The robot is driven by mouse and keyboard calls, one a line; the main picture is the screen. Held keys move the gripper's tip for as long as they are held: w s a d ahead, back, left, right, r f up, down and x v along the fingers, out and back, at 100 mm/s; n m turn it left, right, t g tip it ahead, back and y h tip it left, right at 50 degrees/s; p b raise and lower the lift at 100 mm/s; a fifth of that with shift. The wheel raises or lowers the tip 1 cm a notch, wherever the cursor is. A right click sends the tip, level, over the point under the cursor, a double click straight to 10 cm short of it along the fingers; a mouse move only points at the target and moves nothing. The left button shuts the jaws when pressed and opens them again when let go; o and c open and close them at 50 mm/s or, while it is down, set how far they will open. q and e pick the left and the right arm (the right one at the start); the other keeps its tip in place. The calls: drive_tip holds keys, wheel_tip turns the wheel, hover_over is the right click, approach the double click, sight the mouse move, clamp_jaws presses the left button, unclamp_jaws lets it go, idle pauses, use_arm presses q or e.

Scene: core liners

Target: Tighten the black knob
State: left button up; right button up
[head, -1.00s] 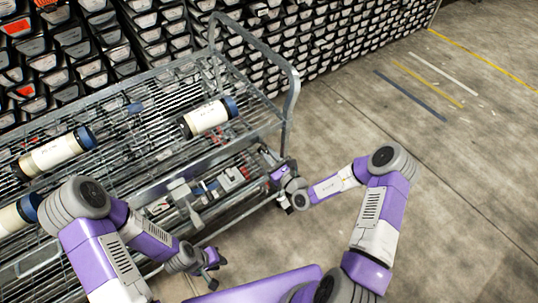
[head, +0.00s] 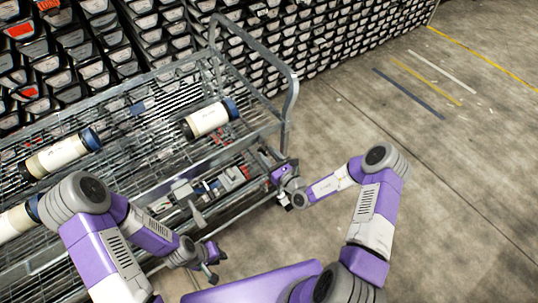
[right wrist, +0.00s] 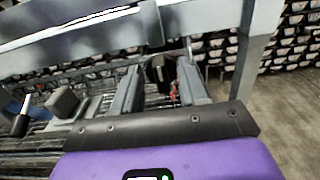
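In the right wrist view, a small dark upright piece that looks like the black knob (right wrist: 158,70) shows between the two grey fingers of my right gripper (right wrist: 160,90). The fingers stand apart, and I see a gap beside the dark piece. In the head view my right gripper (head: 274,166) is at the right end of the wire rack, beside a device (head: 228,180) with grey and red parts; the knob is too small to tell there. My left gripper (head: 211,262) is empty, its fingers apart, in front of the rack.
The metal wire cart (head: 291,100) has a raised tube frame close to my right gripper. White cylinders with blue ends, such as one (head: 208,119), lie on its upper shelf. Racks of bins (head: 270,40) stand behind. The floor (head: 440,180) at right is clear.

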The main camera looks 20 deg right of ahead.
drive_tip(key=p+v, duration=0.1)
drive_tip(key=v, duration=0.6)
drive_tip(key=shift+s+p, duration=0.25)
drive_tip(key=shift+p, duration=0.05)
drive_tip(key=shift+d+r, duration=0.1)
